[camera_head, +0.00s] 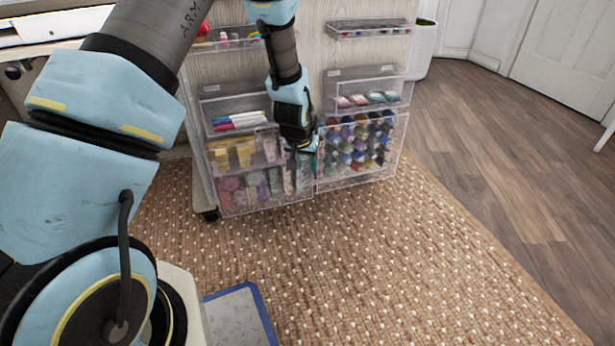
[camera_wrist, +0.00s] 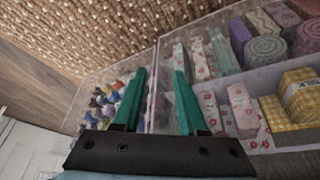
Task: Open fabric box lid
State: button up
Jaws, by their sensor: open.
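The clear fabric box (camera_head: 263,206) hangs low on the left of the cabinet's side, with folded and rolled fabrics behind its see-through walls. It also shows in the wrist view (camera_wrist: 176,40), filling the right side with floral, yellow checked and rolled cloth. I cannot make out the lid's edge or whether it is raised. My gripper (camera_head: 304,150) points down at the box's upper right corner, near the seam with the neighbouring box. In the wrist view its two green fingers (camera_wrist: 158,72) are apart with nothing clearly between them. Contact with the lid cannot be told.
A clear box of thread spools (camera_head: 358,145) sits directly right of the fabric box. Above are bins with markers (camera_head: 240,121) and small packets (camera_head: 367,99), and a shallow tray (camera_head: 370,29). The woven rug (camera_head: 400,255) in front is mostly clear; a blue-edged item (camera_head: 240,318) lies near my base.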

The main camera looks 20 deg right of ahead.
aim_at(308, 171)
jog(key=shift+b+x, duration=0.6)
jog(key=shift+x, duration=1.65)
grip_shut()
jog(key=shift+s+d, duration=0.1)
